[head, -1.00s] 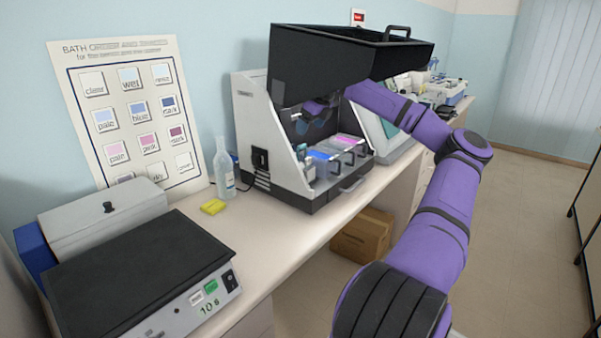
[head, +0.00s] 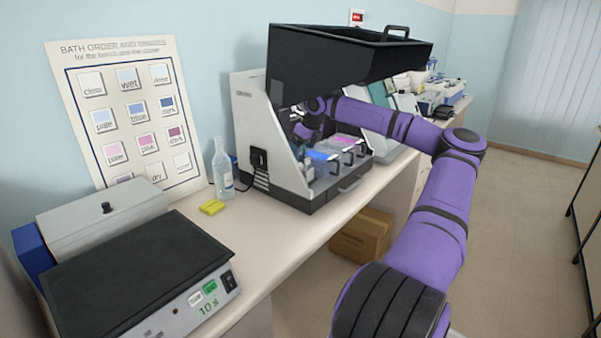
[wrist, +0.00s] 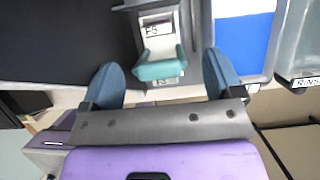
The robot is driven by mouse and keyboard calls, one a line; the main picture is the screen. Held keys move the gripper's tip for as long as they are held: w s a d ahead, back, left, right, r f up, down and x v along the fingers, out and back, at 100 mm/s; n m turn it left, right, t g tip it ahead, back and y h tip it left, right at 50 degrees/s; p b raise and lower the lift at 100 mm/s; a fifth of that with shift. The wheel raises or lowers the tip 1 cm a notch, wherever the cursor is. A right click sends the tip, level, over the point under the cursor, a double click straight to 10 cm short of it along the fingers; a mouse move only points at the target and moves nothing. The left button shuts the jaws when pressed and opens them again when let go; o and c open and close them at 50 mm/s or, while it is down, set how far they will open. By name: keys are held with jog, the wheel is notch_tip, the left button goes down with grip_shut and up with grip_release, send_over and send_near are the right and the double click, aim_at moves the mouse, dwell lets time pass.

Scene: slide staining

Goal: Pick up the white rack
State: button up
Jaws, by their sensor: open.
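A white-grey rack (wrist: 158,28) with a label reading "FS" and a teal grip (wrist: 161,68) shows in the wrist view. My gripper (wrist: 162,76) is open, with one blue finger on each side of the teal grip and a gap to both. Nothing is held. In the head view, my gripper (head: 303,130) is inside the open staining machine (head: 262,130), under its raised dark lid. The rack is small and partly hidden there.
A blue bath (wrist: 243,40) is right of the rack in the wrist view, with a clear bin (wrist: 298,50) labelled "RINS" beyond it. A pink bath (head: 349,142) shows in the head view. The raised lid (head: 345,55) hangs over my forearm. A bottle (head: 222,170) stands left of the machine.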

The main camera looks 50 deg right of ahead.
jog(key=shift+c, duration=0.4)
jog(key=c, duration=1.2)
jog(key=shift+r, duration=0.1)
